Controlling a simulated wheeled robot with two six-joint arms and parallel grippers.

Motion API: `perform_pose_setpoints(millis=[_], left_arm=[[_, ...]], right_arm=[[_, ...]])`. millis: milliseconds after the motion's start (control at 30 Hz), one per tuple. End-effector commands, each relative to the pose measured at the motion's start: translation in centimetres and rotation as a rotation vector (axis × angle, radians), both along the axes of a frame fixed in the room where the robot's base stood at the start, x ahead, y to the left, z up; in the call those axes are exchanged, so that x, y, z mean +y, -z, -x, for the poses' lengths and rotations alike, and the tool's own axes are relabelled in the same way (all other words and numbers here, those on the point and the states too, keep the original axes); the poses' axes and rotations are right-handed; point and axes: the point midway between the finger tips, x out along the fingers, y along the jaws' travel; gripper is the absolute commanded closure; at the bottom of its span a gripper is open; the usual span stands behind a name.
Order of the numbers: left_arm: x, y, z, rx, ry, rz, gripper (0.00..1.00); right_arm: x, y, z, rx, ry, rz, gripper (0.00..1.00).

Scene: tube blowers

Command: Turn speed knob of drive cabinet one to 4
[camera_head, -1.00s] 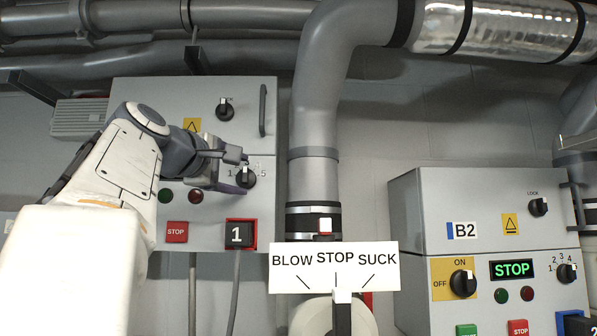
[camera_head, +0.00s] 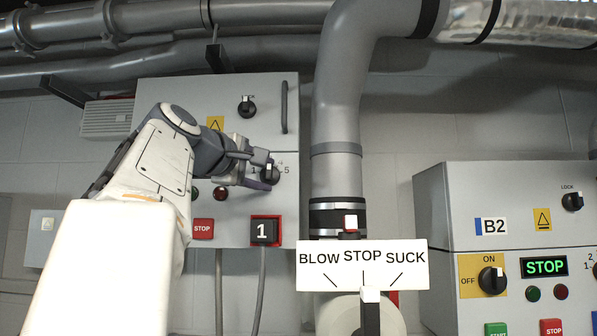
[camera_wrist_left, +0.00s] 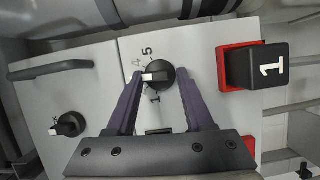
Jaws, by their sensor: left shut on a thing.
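Drive cabinet one (camera_head: 180,100) is a grey box in the head view. Its black speed knob (camera_head: 270,172) has a white pointer and a number scale. In the left wrist view the knob (camera_wrist_left: 158,76) sits between the fingertips of my left gripper (camera_wrist_left: 159,80), which is shut on it. The pointer aims left there, roughly upward in the head view, near the 4; the exact number is hard to tell because a finger covers part of the scale. My left gripper (camera_head: 262,177) reaches the knob from the left in the head view. My right gripper is out of view.
A red-framed black block marked 1 (camera_head: 264,232) lies just below the knob. A red STOP button (camera_head: 202,228) and a red lamp (camera_head: 220,193) are close by. A thick grey pipe (camera_head: 337,180) stands to the right, with a BLOW STOP SUCK sign (camera_head: 362,265). Cabinet B2 (camera_head: 440,215) is at far right.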

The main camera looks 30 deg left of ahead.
Motion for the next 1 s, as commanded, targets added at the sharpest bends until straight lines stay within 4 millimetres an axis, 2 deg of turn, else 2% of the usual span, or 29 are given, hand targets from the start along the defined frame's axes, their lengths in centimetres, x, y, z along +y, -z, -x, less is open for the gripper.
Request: perform_pose_setpoints(millis=[33,133,600,1000], left_arm=[[-0.2,-1.2,0.2,-0.010,-0.003,-0.030,1.00],[-0.3,-1.4,0.1,0.023,-0.002,-0.086,1.00],[-0.7,-1.6,0.0,0.192,0.002,-0.369,1.00],[-0.9,-1.5,-0.1,0.253,0.002,-0.470,1.00]], right_arm=[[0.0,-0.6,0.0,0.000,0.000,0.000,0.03],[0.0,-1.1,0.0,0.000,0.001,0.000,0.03],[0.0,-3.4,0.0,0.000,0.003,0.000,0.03],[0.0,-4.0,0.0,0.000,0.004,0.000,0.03]])
